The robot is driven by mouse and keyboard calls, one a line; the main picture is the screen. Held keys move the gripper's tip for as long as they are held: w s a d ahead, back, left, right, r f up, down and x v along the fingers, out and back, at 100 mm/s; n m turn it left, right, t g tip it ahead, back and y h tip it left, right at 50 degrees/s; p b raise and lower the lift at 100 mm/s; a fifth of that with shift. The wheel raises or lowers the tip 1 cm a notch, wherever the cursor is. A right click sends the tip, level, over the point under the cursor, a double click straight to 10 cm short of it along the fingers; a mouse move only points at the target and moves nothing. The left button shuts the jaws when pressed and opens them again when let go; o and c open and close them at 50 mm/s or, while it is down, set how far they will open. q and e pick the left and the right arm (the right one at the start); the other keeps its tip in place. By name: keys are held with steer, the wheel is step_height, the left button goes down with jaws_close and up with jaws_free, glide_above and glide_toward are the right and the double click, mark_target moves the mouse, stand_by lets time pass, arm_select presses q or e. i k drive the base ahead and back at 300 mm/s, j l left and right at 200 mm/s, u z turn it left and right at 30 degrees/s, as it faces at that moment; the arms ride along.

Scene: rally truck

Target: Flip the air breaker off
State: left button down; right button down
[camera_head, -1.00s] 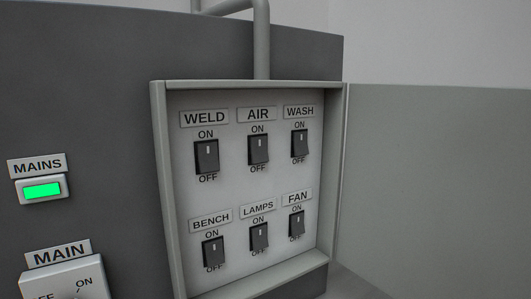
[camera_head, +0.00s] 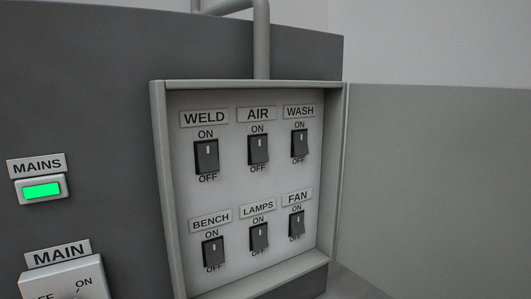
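The air breaker (camera_head: 258,149) is a dark rocker switch in the top row of the breaker panel, in the middle. The AIR label (camera_head: 259,115) is above it, with ON over the switch and OFF under it. A pale mark shows on its upper half, as on the other breakers. The weld breaker (camera_head: 206,157) is to its left and the wash breaker (camera_head: 299,143) to its right. Neither of my grippers is in view.
The lower row holds the bench (camera_head: 213,251), lamps (camera_head: 259,236) and fan (camera_head: 296,222) breakers. A raised frame (camera_head: 163,190) surrounds the panel. At left are a green-lit mains lamp (camera_head: 42,190) and the main switch (camera_head: 62,280). A grey panel (camera_head: 430,180) stands at right.

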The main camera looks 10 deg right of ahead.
mark_target(258, 144)
steer(key=k+l, duration=0.4)
steer(key=k+l+z, duration=0.1)
steer(key=z, duration=1.65)
